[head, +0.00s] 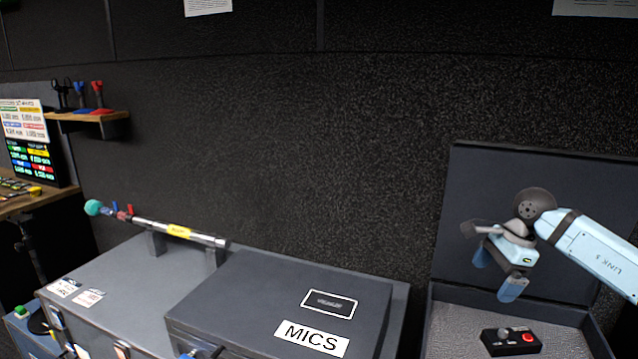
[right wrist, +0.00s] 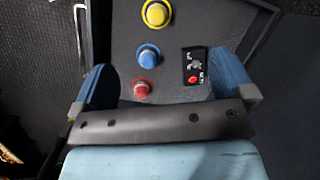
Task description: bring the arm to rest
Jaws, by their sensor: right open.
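My right arm (head: 600,255) comes in from the right in the head view. My right gripper (head: 497,273) is open, its two blue fingers apart with nothing between them. It hangs in the air in front of the raised lid of an open grey case (head: 433,330). In the right wrist view the open gripper (right wrist: 165,80) shows a finger at each side. No left gripper can be made out.
A black box with a red button (head: 510,341) lies in the open case; yellow (right wrist: 156,13), blue (right wrist: 148,56) and red (right wrist: 142,88) round knobs show beyond the fingers. A closed MICS case (head: 250,290) and a pole (head: 150,224) are left. A dark wall stands behind.

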